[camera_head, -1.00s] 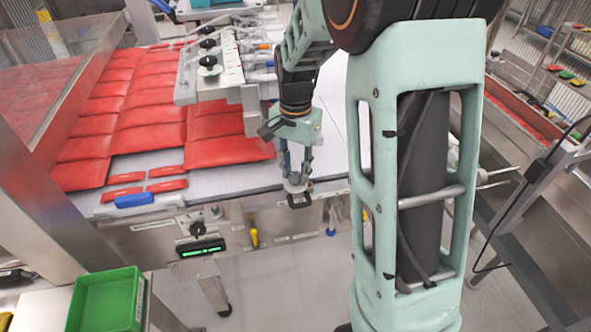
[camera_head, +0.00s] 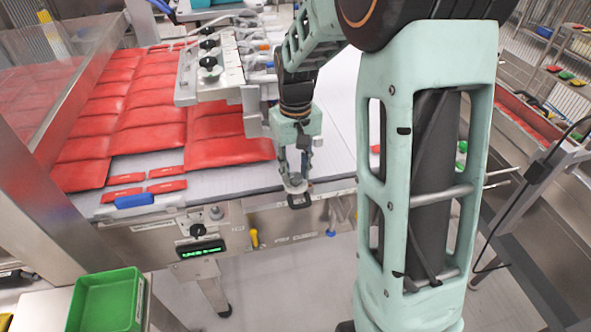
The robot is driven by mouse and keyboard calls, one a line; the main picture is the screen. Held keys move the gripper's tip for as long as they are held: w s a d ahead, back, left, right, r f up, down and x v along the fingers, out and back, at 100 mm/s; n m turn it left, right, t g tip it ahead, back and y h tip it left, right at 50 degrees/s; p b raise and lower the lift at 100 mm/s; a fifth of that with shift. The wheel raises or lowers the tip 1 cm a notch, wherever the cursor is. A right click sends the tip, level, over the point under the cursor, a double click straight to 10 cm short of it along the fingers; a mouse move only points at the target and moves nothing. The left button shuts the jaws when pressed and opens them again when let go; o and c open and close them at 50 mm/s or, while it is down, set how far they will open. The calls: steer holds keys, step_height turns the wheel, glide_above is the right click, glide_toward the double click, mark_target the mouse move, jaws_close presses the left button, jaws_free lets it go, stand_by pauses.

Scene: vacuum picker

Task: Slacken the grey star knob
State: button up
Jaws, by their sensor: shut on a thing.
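The grey star knob (camera_head: 296,180) is at the front edge of the conveyor table, small in the head view and partly covered by my fingers. Its star shape is too small to make out clearly. My gripper (camera_head: 296,176) points down from above and is shut on the knob, one finger on each side. A black loop-shaped part (camera_head: 299,200) shows just below the fingertips.
Red pouches (camera_head: 150,105) cover the left of the conveyor. A picker head with black knobs (camera_head: 209,66) stands close to my wrist. A blue block (camera_head: 134,201) lies near the front edge. A green bin (camera_head: 105,300) stands at lower left.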

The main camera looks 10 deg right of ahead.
mark_target(296, 176)
steer(key=shift+w+n, duration=0.1)
steer(key=shift+n, duration=1.8)
steer(key=o, duration=1.2)
steer(key=shift+c, duration=0.2)
step_height(296, 176, up, 12)
